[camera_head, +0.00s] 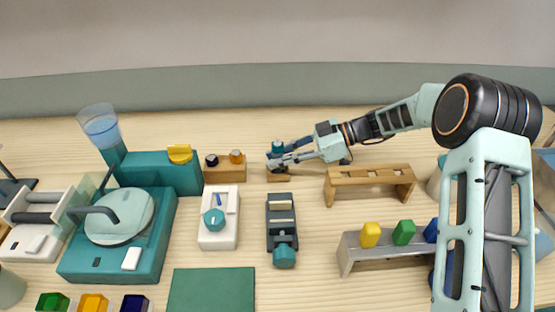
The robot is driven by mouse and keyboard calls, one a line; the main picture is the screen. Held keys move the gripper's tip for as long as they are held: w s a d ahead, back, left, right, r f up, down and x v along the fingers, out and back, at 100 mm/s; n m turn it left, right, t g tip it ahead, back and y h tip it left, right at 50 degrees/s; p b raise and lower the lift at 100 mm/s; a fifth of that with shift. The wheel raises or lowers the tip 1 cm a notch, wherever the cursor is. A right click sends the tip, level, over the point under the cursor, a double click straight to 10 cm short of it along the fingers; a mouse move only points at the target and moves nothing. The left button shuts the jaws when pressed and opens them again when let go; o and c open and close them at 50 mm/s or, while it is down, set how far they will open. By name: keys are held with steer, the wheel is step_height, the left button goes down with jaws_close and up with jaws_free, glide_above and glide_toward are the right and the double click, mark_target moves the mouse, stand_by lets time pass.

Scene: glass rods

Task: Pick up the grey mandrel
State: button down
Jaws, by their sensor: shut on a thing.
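My gripper (275,158) reaches in from the right, low over a small wooden block (278,177) at the back middle of the table. It is shut on a small upright piece with a teal top (277,146), which I take to be the grey mandrel.
Left of my gripper, a wooden block (224,174) bears a dark and an orange knob. A wooden rack (370,181) and a grey stand (360,253) with coloured pieces are at right. A teal machine (117,247) is at left, a green mat (211,291) in front.

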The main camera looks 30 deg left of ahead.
step_height(320, 180, up, 2)
steer(key=shift+r, duration=0.2)
steer(key=s+d+r+b, duration=0.1)
steer(key=s+d+r, duration=0.1)
steer(key=d+r, duration=0.8)
steer(key=d, duration=0.4)
steer(key=shift+a, duration=0.1)
